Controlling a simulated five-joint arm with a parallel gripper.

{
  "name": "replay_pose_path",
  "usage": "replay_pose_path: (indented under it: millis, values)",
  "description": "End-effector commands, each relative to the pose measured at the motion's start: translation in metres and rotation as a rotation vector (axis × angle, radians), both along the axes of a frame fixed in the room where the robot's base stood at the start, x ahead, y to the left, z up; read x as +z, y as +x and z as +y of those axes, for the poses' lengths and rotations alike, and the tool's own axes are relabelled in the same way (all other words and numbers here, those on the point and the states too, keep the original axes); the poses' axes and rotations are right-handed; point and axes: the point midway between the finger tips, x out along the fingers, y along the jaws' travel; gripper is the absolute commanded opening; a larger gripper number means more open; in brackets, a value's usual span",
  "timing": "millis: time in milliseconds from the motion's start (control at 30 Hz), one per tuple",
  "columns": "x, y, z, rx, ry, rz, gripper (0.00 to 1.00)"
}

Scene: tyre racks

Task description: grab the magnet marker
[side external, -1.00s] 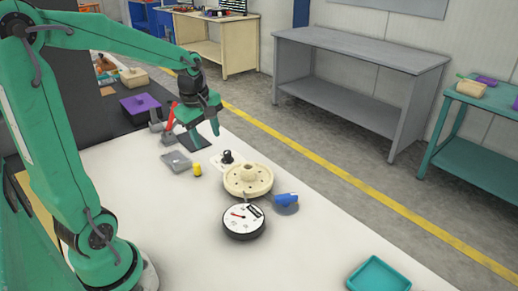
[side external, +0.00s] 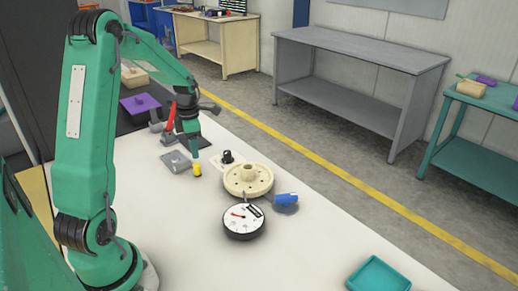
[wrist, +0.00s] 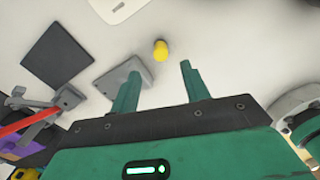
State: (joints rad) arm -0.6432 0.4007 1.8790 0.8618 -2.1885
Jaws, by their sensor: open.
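A small yellow cylinder (side external: 197,169), which looks like the magnet marker, stands on the white table. My gripper (side external: 194,156) is low over the table, just above and behind it in the side view. In the wrist view, the yellow cylinder (wrist: 160,50) lies ahead of the gap between my two green fingertips (wrist: 160,72). The fingers are apart with nothing between them, and the cylinder appears untouched.
A grey plate (side external: 175,163) lies left of the cylinder. A black knob on a white plate (side external: 227,157), a cream disc (side external: 248,181), a round dial (side external: 244,222) and a blue piece (side external: 286,199) sit to the right. A red-handled clamp (wrist: 28,121) and dark pad (wrist: 58,56) are left.

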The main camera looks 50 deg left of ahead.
Motion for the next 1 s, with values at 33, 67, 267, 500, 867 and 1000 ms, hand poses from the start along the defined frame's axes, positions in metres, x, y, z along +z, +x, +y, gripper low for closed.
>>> replay_pose_path:
  millis: [33, 67, 267, 500, 867, 1000]
  values:
    - [-0.003, 0.0, 0.0, -0.001, -0.002, 0.002, 0.46]
    - [-0.005, 0.0, 0.0, -0.001, -0.002, 0.002, 0.46]
    - [-0.021, 0.0, -0.001, -0.003, -0.002, 0.002, 0.46]
    - [-0.025, 0.0, -0.001, -0.003, -0.001, 0.0, 0.46]
    - [-0.055, 0.0, -0.002, -0.004, -0.002, 0.003, 0.46]
    - [-0.069, 0.0, -0.002, -0.004, -0.002, 0.002, 0.46]
